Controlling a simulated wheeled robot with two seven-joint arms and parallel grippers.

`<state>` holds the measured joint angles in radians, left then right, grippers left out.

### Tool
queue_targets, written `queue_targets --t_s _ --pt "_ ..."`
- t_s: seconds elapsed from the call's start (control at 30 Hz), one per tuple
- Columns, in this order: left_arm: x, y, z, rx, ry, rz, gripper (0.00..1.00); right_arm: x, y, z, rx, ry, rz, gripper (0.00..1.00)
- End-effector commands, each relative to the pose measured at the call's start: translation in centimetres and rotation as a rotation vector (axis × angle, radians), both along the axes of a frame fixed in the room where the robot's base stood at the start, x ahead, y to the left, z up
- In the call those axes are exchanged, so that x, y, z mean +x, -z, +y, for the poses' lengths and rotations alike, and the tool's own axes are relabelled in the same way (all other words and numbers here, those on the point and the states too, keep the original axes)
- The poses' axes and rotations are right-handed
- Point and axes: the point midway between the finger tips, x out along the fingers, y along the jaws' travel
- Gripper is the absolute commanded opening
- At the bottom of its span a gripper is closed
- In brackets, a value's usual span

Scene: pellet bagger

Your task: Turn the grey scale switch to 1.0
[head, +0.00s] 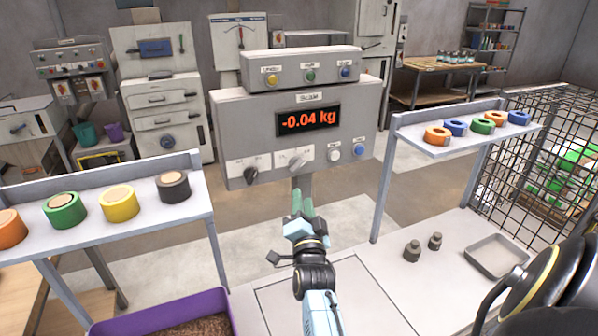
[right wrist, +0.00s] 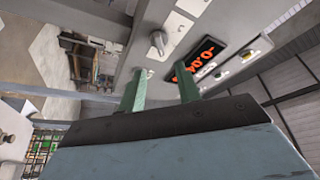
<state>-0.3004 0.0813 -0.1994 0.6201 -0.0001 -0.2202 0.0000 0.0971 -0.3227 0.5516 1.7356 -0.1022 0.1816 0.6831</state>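The scale is a grey box (head: 225,120) whose red display reads -0.04 kg; the display also shows in the right wrist view (right wrist: 195,66). The grey switch (head: 297,158) is a rotary knob below the display, right of a black knob (head: 251,173). A similar grey knob (right wrist: 158,42) shows beyond my fingers in the right wrist view. Its markings are too small to read. My right gripper (head: 302,196) is below the grey switch, apart from it. Its green fingers (right wrist: 161,85) are apart with nothing between them. My left gripper is not in view.
A white button (head: 334,155) and a blue button (head: 360,150) sit right of the grey switch. Tape rolls stand on shelves at left (head: 100,232) and right (head: 460,142). Two small weights (head: 412,250) and a tray (head: 497,256) are on the table. A purple bin (head: 215,300) is at front left.

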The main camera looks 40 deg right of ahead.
Motion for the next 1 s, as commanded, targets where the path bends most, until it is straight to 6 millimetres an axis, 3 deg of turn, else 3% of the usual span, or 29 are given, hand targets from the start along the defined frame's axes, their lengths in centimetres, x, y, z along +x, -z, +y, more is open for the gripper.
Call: queue_targets --t_s 0.2,0.43,0.9,1.0 --pt "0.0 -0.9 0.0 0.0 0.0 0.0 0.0 3.9 -1.5 -2.8 -0.003 0.0 -0.001 0.34" --pt "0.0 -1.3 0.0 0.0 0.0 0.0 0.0 6.9 -2.2 -4.8 -0.001 -0.001 0.002 0.34" --pt "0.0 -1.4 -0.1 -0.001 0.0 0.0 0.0 8.0 -2.4 -5.6 -0.001 0.0 0.003 0.34" --pt "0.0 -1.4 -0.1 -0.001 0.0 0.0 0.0 8.0 -2.5 -5.6 -0.001 -0.001 0.002 0.23"
